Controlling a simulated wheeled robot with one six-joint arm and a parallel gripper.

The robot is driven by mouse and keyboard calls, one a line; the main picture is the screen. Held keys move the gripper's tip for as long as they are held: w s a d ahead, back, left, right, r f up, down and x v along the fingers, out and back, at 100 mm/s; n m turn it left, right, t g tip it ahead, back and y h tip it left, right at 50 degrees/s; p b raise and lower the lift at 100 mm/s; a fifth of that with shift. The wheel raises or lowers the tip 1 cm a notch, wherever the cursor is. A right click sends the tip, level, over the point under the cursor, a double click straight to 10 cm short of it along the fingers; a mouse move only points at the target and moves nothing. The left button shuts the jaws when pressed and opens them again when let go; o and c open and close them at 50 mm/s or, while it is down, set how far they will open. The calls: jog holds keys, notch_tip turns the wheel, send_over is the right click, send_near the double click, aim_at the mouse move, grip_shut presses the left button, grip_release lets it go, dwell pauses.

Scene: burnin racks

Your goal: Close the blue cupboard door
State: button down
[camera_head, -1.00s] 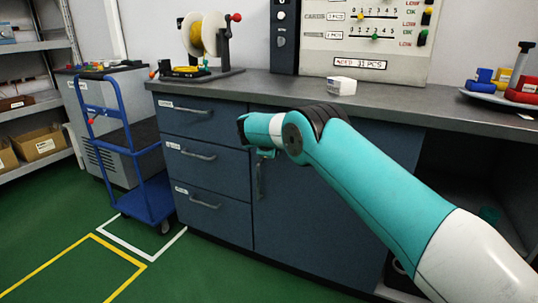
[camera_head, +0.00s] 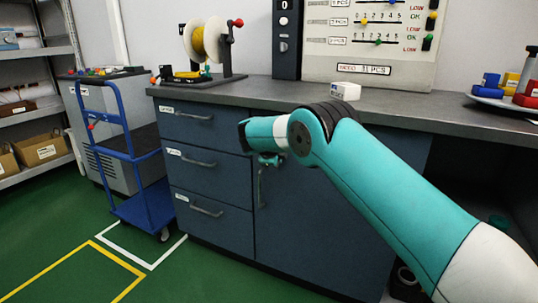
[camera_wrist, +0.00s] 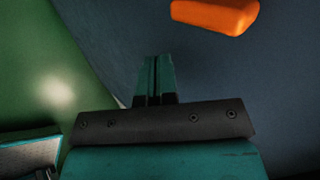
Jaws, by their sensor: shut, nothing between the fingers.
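The blue cupboard door (camera_head: 312,235) is right of the drawers in the head view. It looks flush, or nearly so, with the cabinet front; my arm covers its upper part. Its upright handle (camera_head: 262,188) is near its left edge. My gripper (camera_head: 269,160) is just above this handle in the picture; whether it touches the door is unclear. In the wrist view, my gripper (camera_wrist: 153,62) is shut and empty in front of a dark blue surface. An orange bar (camera_wrist: 215,14) shows on or before that surface, and I cannot tell what it is.
Three blue drawers (camera_head: 205,158) are left of the door, under a grey worktop (camera_head: 275,92). A blue trolley (camera_head: 140,195) stands further left. An open dark bay (camera_head: 475,190) is at the right. Green floor (camera_head: 215,275) is free in front.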

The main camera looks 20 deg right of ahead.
jog(key=s+a+r+n+g+y+p, duration=0.1)
jog(key=s+a+r+n+y, duration=0.1)
jog(key=s+a+r+n, duration=0.5)
jog(key=s+a+r+n+y, duration=0.25)
jog(key=s+r, duration=0.25)
jog(key=s, duration=0.4)
jog(key=s+a+r+n+g+y+p, duration=0.1)
jog(key=s+a+n+g+y, duration=0.15)
jog(key=s+n, duration=1.3)
jog(key=s+a+r+n+g+y, duration=0.1)
jog(key=s+a+n+g+y, duration=0.45)
jog(key=s, duration=1.75)
jog(key=d+r+n+h+p, duration=0.1)
jog(key=d+r+p, duration=0.1)
jog(key=r+p, duration=1)
jog(key=d+r+n+t+h+p, duration=0.1)
jog(key=d+r+p, duration=0.1)
jog(key=r+p, duration=1)
jog(key=shift+w+r+t+p, duration=0.3)
jog(key=shift+w+r+p, duration=0.05)
jog(key=shift+w+p, duration=0.15)
